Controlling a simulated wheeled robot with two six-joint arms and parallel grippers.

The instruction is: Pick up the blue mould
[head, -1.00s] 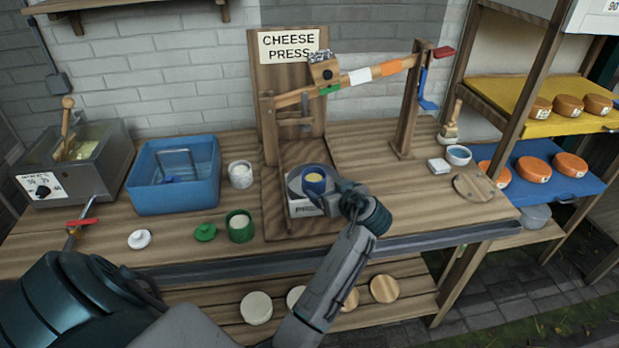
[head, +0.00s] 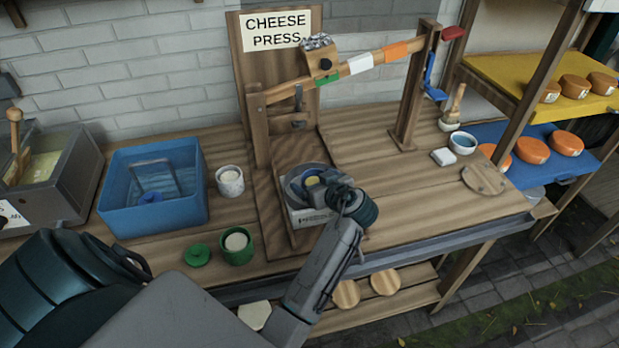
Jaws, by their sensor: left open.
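The blue mould (head: 308,196), with pale yellow stuff in it, stands on the white press base (head: 297,214) under the cheese press lever. My left gripper (head: 322,186) is open at the mould's right side and upper rim, hiding much of it. I cannot tell whether the fingers touch it. My right gripper is not in view.
A blue tub (head: 118,216), a white mould (head: 230,181), a green mould (head: 236,246) and a green lid (head: 198,255) stand left of the press. The press post (head: 411,95), a small bowl (head: 462,143) and a white block (head: 443,157) are to the right.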

